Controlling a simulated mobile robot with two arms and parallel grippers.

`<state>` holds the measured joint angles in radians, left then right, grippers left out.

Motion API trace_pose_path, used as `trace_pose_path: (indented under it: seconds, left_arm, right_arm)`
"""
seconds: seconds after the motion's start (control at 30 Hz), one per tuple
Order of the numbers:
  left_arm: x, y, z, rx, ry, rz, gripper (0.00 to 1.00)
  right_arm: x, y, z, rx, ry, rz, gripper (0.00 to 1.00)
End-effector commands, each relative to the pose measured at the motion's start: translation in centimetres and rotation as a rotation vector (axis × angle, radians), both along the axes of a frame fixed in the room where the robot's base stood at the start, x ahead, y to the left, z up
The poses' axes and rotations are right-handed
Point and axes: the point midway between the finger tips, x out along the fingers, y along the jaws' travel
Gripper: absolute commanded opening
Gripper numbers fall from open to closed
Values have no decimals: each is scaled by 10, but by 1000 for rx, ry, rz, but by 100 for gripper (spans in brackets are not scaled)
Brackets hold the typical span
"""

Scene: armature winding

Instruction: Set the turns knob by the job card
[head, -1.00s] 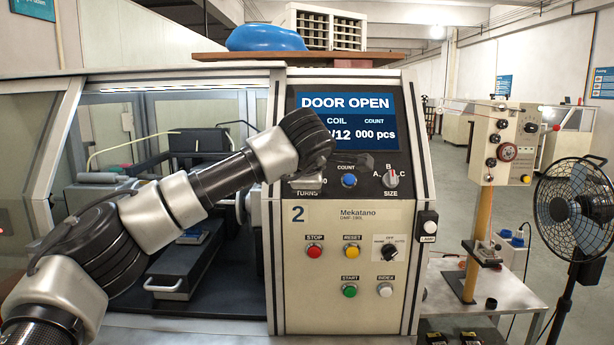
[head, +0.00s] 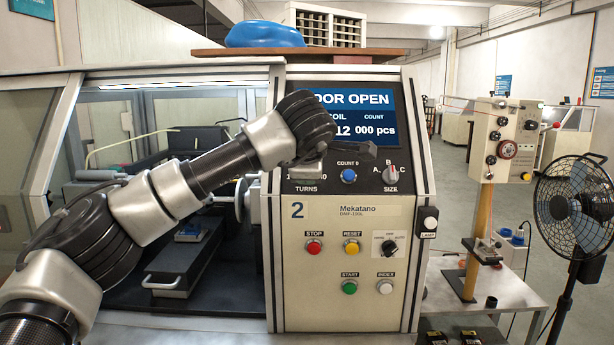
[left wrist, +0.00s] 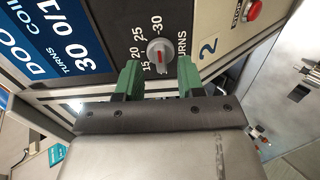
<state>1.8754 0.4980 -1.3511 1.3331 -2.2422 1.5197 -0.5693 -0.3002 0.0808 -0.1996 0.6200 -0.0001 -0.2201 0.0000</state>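The turns knob (left wrist: 160,52) is a small grey knob with a red mark in the left wrist view. Its scale shows 15, 20, 25 and 30; the mark's exact setting is hard to read. No contact can be made out. In the head view my left gripper (head: 318,160) hides the knob above the TURNS label. My right gripper and a job card are not in view.
The display (head: 385,110) reads "DOOR OPEN". A winding stand (head: 500,140) and a fan (head: 572,205) stand at the right.

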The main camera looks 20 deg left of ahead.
Motion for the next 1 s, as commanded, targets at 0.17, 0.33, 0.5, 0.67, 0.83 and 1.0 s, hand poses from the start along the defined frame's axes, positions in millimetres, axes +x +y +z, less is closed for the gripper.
trace_pose_path:
  seconds: [0.17, 0.33, 0.5, 0.67, 0.83, 1.0]
  left_arm:
    - [-30, -9, 19, 0, -6, -3, 38]
    - [-52, -16, 37, 1, -4, -1, 38]
    - [-63, -19, 45, 1, -2, -1, 38]
    - [-64, -19, 47, 1, 0, -1, 38]
    - [-64, -19, 47, 1, -1, -1, 38]
    - [-64, -19, 47, 1, -1, -1, 38]
  right_arm:
    - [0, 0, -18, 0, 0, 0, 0]
    - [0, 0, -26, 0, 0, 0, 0]
    - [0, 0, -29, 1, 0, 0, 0]
    - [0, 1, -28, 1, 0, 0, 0]
    - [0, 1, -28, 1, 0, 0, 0]
    - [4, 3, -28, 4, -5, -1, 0]
